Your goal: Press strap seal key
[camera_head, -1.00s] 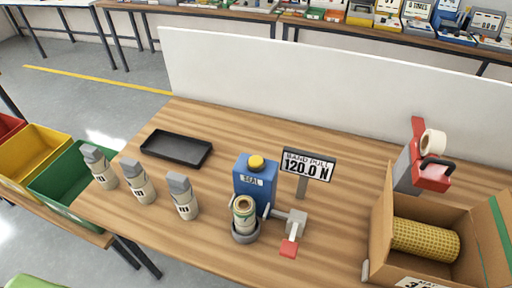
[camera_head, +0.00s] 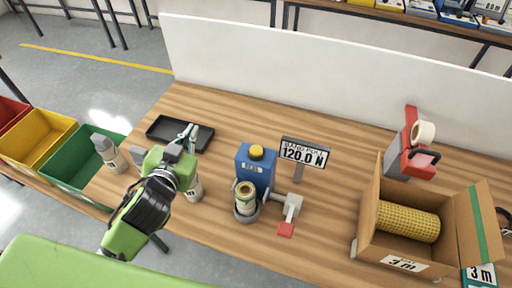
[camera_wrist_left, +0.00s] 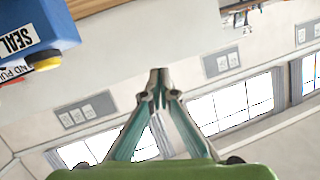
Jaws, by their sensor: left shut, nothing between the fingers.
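The blue box labelled SEAL (camera_head: 256,172) stands on the wooden table with a yellow round key (camera_head: 256,152) on top. A wrapped roll (camera_head: 245,197) sits in a grey holder at its front. In the left wrist view the blue box (camera_wrist_left: 28,27) and the yellow key (camera_wrist_left: 45,60) show at the upper left. My left gripper (camera_head: 190,132) is shut and empty, raised over the table near the black tray, left of the box and apart from it. In the left wrist view its fingertips (camera_wrist_left: 159,75) meet. My right gripper is not in view.
A sign (camera_head: 305,153) reads 120.0 N behind a lever with a red pad (camera_head: 286,229). A black tray (camera_head: 165,130) lies at the left. Bottles (camera_head: 108,153) stand nearby, partly hidden by my arm. A cardboard box (camera_head: 367,215) holds a yellow mesh roll (camera_head: 408,221); a red tape dispenser (camera_head: 417,162) stands behind.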

